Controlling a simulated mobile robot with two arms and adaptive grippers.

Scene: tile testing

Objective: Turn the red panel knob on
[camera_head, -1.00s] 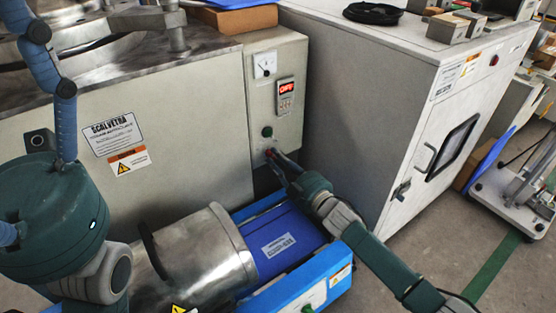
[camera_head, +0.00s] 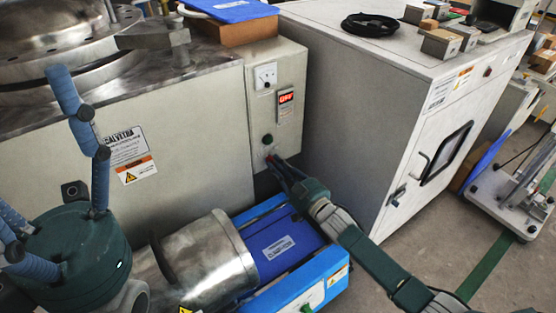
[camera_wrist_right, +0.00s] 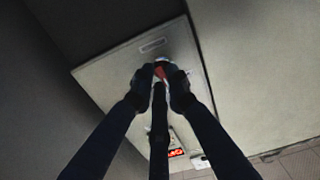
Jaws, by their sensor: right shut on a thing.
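The red knob (camera_head: 270,158) sits low on the front of the beige control panel (camera_head: 262,103), mostly hidden by my right gripper. In the right wrist view the red knob (camera_wrist_right: 160,73) shows between the two dark fingertips. My right gripper (camera_head: 274,164) reaches up to the panel from the lower right and is shut on the knob. It also fills the middle of the right wrist view (camera_wrist_right: 162,88). The red display (camera_head: 286,97) above reads OFF.
A dark green button (camera_head: 267,139) is just above the knob, and a gauge (camera_head: 265,76) is at the panel's top. A steel cylinder (camera_head: 205,262) and a blue unit (camera_head: 285,240) stand below. A large light cabinet (camera_head: 350,110) stands close on the right.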

